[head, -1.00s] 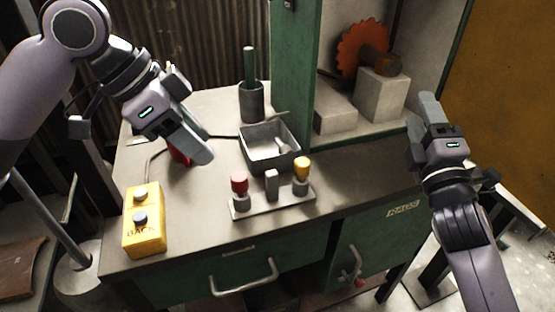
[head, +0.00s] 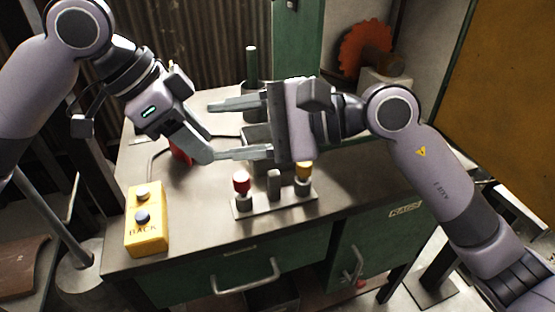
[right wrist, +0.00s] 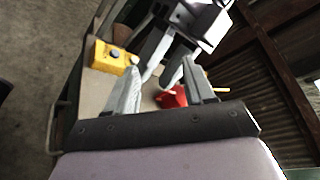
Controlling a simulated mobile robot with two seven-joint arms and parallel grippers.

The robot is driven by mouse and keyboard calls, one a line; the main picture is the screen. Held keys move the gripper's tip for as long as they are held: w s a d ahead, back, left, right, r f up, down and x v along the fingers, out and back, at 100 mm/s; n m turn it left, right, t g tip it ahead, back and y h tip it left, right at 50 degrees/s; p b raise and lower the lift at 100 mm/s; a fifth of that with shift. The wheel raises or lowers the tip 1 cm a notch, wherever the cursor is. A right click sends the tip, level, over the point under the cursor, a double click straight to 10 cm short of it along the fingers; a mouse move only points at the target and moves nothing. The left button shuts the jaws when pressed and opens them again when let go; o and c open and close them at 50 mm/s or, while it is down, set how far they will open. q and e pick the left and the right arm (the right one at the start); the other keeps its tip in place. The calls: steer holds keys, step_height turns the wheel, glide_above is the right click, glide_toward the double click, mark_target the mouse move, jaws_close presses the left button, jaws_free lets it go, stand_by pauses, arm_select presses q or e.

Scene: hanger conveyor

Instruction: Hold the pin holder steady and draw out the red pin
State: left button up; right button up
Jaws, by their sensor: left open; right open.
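The pin holder (head: 272,208) is a flat grey plate on the table, with a grey block in its middle. The red pin (head: 241,184) stands upright at its left end. A yellow pin (head: 303,171) stands at its right end, partly covered by my right gripper. My right gripper (head: 222,130) is open and empty above and behind the holder, its fingers pointing left. My left gripper (head: 198,130) is open and empty, close to the right fingertips; I cannot tell if they touch. It also shows in the right wrist view (right wrist: 165,62). Neither gripper touches the holder.
A yellow button box (head: 147,228) stands at the table's left front. A red object (head: 180,152) lies behind my left gripper; it shows in the right wrist view (right wrist: 173,97). The grey tray is mostly hidden behind my right gripper. A green post (head: 297,40) rises behind.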

mark_target(274, 174)
steer(key=w+d+f+n+t+h, duration=0.1)
steer(key=w+d+h, duration=0.1)
steer(key=d+h, duration=0.1)
steer(key=w+d+f+n+t+h, duration=0.1)
steer(key=w+d+f+t+h, duration=0.1)
steer(key=h, duration=0.4)
steer(key=w+d+f+n+t+h, duration=0.1)
steer(key=w+d+n+h, duration=0.1)
steer(key=w+d+h, duration=0.2)
steer(key=shift+w+d+f+t+h, duration=0.15)
steer(key=shift+d+t+h, duration=0.3)
steer(key=shift+d, duration=0.3)
steer(key=s+a+f+n, duration=0.1)
steer(key=n, duration=0.1)
steer(key=s+a+f+n+g, duration=0.1)
steer(key=a+n, duration=0.1)
steer(key=n, duration=0.1)
steer(key=s+a+f+n+g, duration=0.1)
steer(key=s+f+n, duration=0.1)
steer(key=shift+a+f, duration=0.1)
steer(key=shift+a, duration=0.15)
steer(key=shift+s+a+f+n+g, duration=0.15)
steer(key=shift+f+n+g, duration=0.1)
steer(key=shift+f+n, duration=0.25)
steer(key=x, duration=0.6)
steer(key=shift+f, duration=0.2)
